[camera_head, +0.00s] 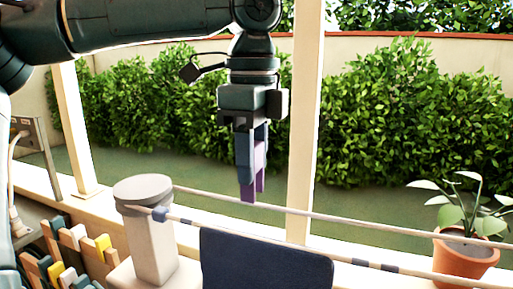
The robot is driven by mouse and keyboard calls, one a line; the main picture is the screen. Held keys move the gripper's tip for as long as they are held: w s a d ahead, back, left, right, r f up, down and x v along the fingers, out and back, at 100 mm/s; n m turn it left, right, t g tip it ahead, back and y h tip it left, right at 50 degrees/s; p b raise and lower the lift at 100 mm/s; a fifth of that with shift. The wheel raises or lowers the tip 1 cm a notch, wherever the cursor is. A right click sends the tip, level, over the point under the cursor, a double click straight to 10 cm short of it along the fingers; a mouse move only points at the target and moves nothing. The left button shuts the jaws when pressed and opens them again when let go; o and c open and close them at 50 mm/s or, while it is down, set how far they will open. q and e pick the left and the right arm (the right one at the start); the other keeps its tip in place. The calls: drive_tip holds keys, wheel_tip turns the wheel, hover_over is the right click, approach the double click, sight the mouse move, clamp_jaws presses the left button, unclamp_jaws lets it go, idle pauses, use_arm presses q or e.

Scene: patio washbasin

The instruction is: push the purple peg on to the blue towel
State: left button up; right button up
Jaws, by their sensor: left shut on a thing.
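My left gripper (251,150) points down in the upper middle of the head view and is shut on the purple peg (259,182). The peg hangs upright below the gripper body, partly hidden by a finger. The dark blue towel (266,264) hangs from the front rail at the bottom middle. The towel's top edge shows below the peg in the picture, with a gap between them. The towel's lower part is cut off by the frame. My right gripper is not in view.
Two thin rails run rightward from a grey-capped post (148,225); the front rail (413,272) has dark bands. Several coloured pegs (72,245) stand at lower left. A potted plant (466,255) stands at right. A cream upright (304,125) rises just right of the gripper.

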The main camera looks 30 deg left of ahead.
use_arm(q)
drive_tip(key=shift+f, duration=0.85)
hover_over(253, 234)
drive_tip(key=shift+f, duration=3)
drive_tip(key=shift+a+f, duration=0.1)
drive_tip(key=shift+f, duration=0.7)
drive_tip(key=shift+f+b, duration=0.3)
drive_tip(key=shift+f, duration=0.45)
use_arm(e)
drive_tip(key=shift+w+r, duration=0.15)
use_arm(q)
drive_tip(key=o, duration=1)
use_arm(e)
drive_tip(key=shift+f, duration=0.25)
